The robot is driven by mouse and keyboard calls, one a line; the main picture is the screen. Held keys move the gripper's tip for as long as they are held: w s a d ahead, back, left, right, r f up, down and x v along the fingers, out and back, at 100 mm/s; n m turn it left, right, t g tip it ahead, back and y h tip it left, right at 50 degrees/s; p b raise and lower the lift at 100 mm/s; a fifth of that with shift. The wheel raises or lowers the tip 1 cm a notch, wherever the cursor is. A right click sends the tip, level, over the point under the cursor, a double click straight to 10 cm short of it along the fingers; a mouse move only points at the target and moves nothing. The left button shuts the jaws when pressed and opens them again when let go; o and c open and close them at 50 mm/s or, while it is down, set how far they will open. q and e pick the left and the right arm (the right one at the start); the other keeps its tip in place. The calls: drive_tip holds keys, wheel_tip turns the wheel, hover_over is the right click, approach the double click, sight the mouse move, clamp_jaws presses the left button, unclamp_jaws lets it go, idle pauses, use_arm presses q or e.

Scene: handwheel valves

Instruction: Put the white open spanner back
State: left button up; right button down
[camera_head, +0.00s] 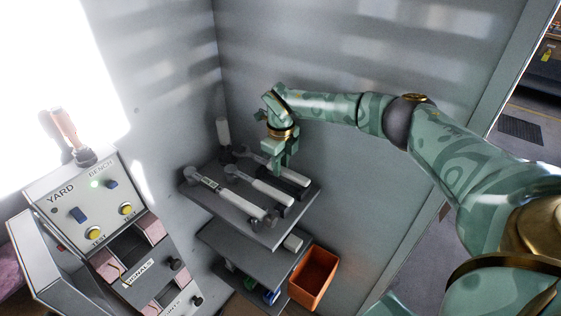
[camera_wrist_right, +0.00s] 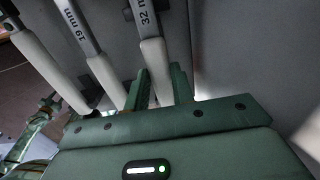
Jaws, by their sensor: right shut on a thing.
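Several spanners with pale handles lie side by side on a grey top shelf (camera_head: 215,196). My right gripper (camera_head: 285,163) is at the back of this shelf, pointing down, shut on the white handle of the rearmost spanner (camera_head: 262,158). In the right wrist view this spanner (camera_wrist_right: 154,62) is marked 32 mm, and its handle runs between my fingers (camera_wrist_right: 160,90). A spanner marked 19 mm (camera_wrist_right: 104,72) is beside it. Whether the held spanner touches the shelf cannot be told. My left gripper is not in the head view.
A lower shelf (camera_head: 235,243) holds small items. An orange bin (camera_head: 314,278) stands at its right. A control panel (camera_head: 90,205) with switches and a lever is at the left. Grey walls close in behind the shelf.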

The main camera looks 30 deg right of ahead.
drive_tip(key=shift+f+b, duration=0.45)
drive_tip(key=shift+f, duration=0.6)
idle(0.4)
drive_tip(key=c, duration=0.6)
unclamp_jaws()
drive_tip(key=shift+c, duration=0.2)
drive_tip(key=shift+r, duration=0.1)
drive_tip(key=shift+r+p, duration=2.6)
drive_tip(key=shift+r, duration=0.4)
